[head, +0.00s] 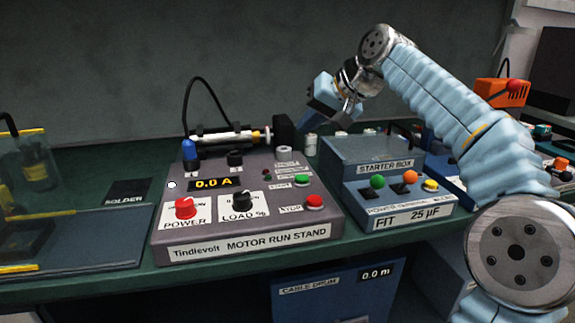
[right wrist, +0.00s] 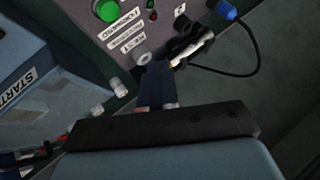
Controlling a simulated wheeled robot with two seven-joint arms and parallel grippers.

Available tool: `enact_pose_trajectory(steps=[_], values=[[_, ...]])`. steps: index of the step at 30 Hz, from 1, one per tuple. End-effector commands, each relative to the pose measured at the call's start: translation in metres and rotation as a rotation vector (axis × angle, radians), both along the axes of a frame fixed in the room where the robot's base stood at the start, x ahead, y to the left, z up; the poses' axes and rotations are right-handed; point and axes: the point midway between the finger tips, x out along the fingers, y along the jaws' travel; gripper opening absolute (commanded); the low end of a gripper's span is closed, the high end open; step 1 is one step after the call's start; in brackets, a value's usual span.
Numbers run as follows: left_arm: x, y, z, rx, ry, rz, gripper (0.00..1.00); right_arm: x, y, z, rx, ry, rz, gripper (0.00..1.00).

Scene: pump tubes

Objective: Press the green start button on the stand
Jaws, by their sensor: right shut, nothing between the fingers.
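The green start button (head: 302,181) is a round cap on the right side of the grey motor run stand (head: 250,242), above the red stop button (head: 314,201). It also shows at the top of the right wrist view (right wrist: 106,10), partly cut off by the frame edge. My right gripper (head: 322,112) is above the back right of the stand, behind and higher than the button, apart from it. Its fingers (right wrist: 156,68) are shut with nothing between them, and in the wrist view their tips appear near a small pale round part. My left gripper is not in view.
The starter box (head: 372,150) with coloured buttons stands right of the stand. A motor with a black end (head: 283,131) and a cable lies along the stand's back. The red power knob (head: 186,208) and load knob (head: 242,200) are at the front left. The display reads 0.0 A.

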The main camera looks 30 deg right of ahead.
Motion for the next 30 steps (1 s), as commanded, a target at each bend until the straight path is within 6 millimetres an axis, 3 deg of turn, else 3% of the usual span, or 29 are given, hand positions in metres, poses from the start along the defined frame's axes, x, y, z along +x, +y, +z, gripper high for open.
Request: enact_pose_trajectory(steps=[17,25,30], values=[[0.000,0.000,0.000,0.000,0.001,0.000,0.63,0.000,0.000,-0.008,-0.001,0.002,0.001,0.00],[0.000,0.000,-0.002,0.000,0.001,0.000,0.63,-0.001,0.000,-0.045,0.000,0.003,-0.001,0.00],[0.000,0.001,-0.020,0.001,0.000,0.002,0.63,0.000,0.000,-0.073,-0.001,0.001,0.000,0.00]])
